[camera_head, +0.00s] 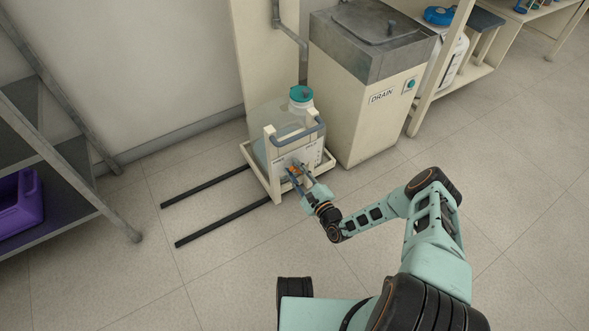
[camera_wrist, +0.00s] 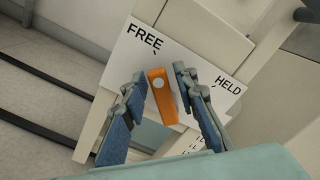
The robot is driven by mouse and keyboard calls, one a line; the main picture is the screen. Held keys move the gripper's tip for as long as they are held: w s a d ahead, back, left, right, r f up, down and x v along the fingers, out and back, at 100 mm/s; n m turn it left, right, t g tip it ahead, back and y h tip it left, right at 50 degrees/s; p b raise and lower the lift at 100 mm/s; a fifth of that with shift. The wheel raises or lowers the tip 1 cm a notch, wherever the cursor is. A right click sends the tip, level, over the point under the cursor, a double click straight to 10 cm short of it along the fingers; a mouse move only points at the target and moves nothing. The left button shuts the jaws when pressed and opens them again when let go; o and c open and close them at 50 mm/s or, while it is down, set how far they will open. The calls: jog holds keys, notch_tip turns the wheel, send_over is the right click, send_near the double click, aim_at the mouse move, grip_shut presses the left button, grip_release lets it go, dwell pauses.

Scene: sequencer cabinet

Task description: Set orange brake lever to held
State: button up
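The orange brake lever (camera_wrist: 162,97) sits on a white plate (camera_wrist: 150,62) marked FREE at the upper left and HELD at the right. In the wrist view the lever's far end is nearer the FREE mark than the HELD mark. My gripper (camera_wrist: 161,82) is open, with one finger on each side of the lever. In the head view the lever (camera_head: 294,168) is a small orange patch, partly hidden by my gripper (camera_head: 293,174) at the front of the cart (camera_head: 273,187).
The cart carries a translucent container with a teal cap (camera_head: 301,93) and has a blue-grey handle (camera_head: 298,131). Two dark floor rails (camera_head: 205,186) run left from it. A DRAIN cabinet (camera_head: 365,115) stands close on the right.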

grip_shut()
jog(key=shift+d, duration=0.1)
jog(key=m, duration=0.2)
jog(key=d+m, duration=0.1)
jog(key=shift+w+r+m, duration=0.3)
jog(key=shift+w+r, duration=0.05)
jog(key=m, duration=0.1)
jog(key=m+b, duration=0.1)
jog(key=m, duration=0.1)
jog(key=d+m, duration=0.1)
jog(key=shift+w+r+m, duration=0.15)
jog(key=shift+w+m, duration=0.15)
jog(key=shift+w, duration=0.1)
jog(key=m, duration=0.1)
jog(key=d+m+b, duration=0.1)
jog(key=m, duration=0.1)
jog(key=w+m+b, duration=0.1)
jog(key=m, duration=0.1)
jog(key=shift+d, duration=0.3)
jog(key=shift+w+d+f+m+b, duration=0.1)
jog(key=shift+d+f+m+b, duration=0.1)
jog(key=shift+m, duration=0.6)
jog(key=shift+w+d+f+m+b, duration=0.15)
jog(key=shift+m, duration=0.65)
jog(key=shift+w+d+f+m+b, duration=0.1)
jog(key=shift+d+f+m+b, duration=0.1)
jog(key=shift+m, duration=0.6)
jog(key=shift+a, duration=0.1)
